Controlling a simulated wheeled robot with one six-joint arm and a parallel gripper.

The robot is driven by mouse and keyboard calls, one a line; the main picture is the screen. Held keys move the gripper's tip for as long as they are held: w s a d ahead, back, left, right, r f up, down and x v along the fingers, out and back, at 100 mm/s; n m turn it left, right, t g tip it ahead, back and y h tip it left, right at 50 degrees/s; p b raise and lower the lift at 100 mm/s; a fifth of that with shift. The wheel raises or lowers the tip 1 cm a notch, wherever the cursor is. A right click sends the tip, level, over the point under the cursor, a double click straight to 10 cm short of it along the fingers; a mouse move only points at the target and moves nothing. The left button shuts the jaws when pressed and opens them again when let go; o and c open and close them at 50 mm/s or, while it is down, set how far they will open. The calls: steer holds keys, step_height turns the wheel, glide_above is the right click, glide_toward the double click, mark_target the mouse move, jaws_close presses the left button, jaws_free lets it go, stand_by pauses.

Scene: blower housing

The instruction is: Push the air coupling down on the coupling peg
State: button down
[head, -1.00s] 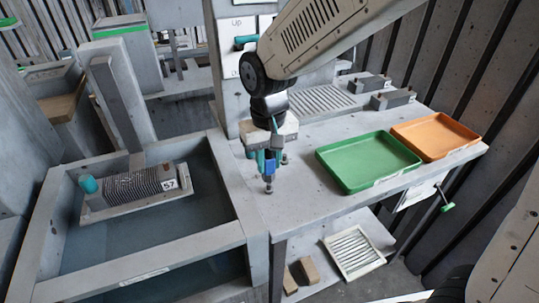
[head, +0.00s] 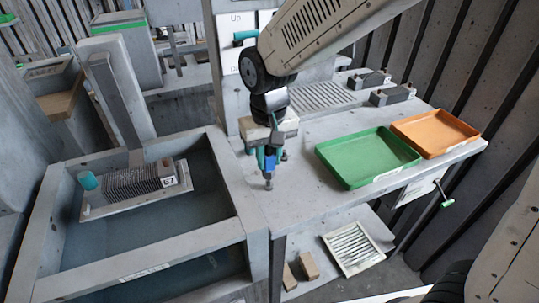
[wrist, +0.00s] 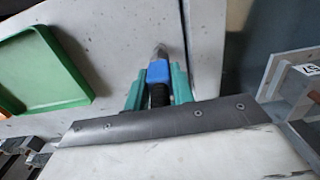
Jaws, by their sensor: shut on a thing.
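The air coupling (head: 270,163) is a small blue piece with a dark hose end. It is upright between the teal fingers of my gripper (head: 265,160), just above the near left part of the grey bench. The coupling also shows in the wrist view (wrist: 158,72), with a teal finger on each side of it. My gripper is shut on it. A short grey metal peg (head: 268,183) is directly below the coupling on the bench top. Its upper part is hidden, so I cannot tell how far the coupling sits over it.
A green tray (head: 368,182) and an orange tray (head: 435,153) are to the right on the bench. A sunken tank (head: 225,190) at the left holds a finned block (head: 135,185) marked 57. The bench between peg and green tray is clear.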

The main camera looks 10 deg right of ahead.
mark_target(269, 166)
steer(key=shift+f, duration=0.15)
steer(key=shift+f, duration=0.55)
steer(key=shift+f, duration=0.2)
stand_by(0.3)
steer(key=shift+f, duration=0.3)
steer(key=shift+f, duration=0.4)
stand_by(0.8)
steer(key=c, duration=1.1)
jaws_free()
step_height(269, 166, up, 8)
steer(key=shift+f, duration=0.1)
